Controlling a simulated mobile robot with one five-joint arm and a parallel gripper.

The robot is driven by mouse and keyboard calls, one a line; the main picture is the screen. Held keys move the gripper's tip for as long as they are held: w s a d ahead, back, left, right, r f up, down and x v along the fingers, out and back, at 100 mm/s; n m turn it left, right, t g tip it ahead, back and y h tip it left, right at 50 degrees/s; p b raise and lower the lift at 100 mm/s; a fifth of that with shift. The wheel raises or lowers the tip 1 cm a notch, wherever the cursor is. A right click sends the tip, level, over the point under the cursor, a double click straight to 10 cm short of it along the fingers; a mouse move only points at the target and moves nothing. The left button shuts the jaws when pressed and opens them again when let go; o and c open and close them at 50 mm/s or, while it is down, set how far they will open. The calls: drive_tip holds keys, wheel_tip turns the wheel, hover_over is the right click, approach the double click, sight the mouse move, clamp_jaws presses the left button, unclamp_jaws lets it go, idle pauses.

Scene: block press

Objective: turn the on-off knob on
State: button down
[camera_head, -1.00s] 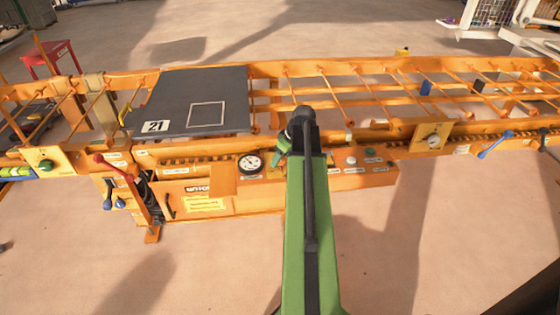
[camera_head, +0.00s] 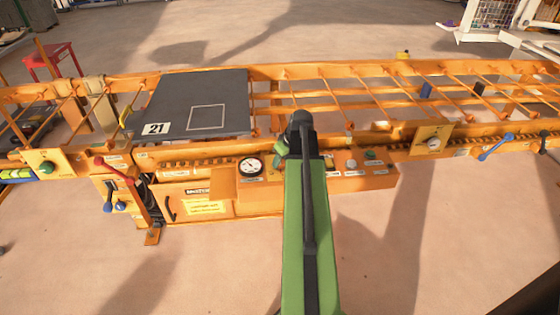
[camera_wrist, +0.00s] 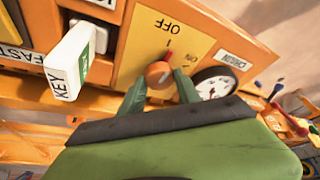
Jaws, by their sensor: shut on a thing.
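The on-off knob (camera_wrist: 159,74) is a round orange-red knob on a yellow plate in the wrist view. A red mark shows beside it, and the word "OFF" is printed above it, upside down in this view. My gripper (camera_wrist: 160,86) has its green fingers on either side of the knob and is shut on it. In the head view my arm (camera_head: 305,220) reaches to the orange press front, where its end hides the knob.
A round gauge (camera_wrist: 215,84) sits right of the knob, close to one finger. A white key tag (camera_wrist: 78,58) sticks out on the left. In the head view, a dark plate marked 21 (camera_head: 226,93) lies on the press.

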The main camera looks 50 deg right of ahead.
drive_tip(key=m, duration=0.2)
drive_tip(key=m+h, duration=0.1)
drive_tip(key=m, duration=0.1)
drive_tip(key=m+g+h, duration=0.1)
drive_tip(key=m, duration=0.1)
drive_tip(key=shift+w+a, duration=0.1)
drive_tip(key=shift+a, duration=0.15)
drive_tip(key=m+g, duration=0.1)
drive_tip(key=m, duration=0.2)
drive_tip(key=m+h, duration=0.1)
drive_tip(key=m, duration=0.2)
drive_tip(key=shift+w+g+h, duration=0.15)
drive_tip(key=shift+g+h, duration=0.15)
drive_tip(key=shift+g, duration=0.1)
drive_tip(key=c, duration=0.9)
unclamp_jaws()
drive_tip(key=shift+o, duration=0.2)
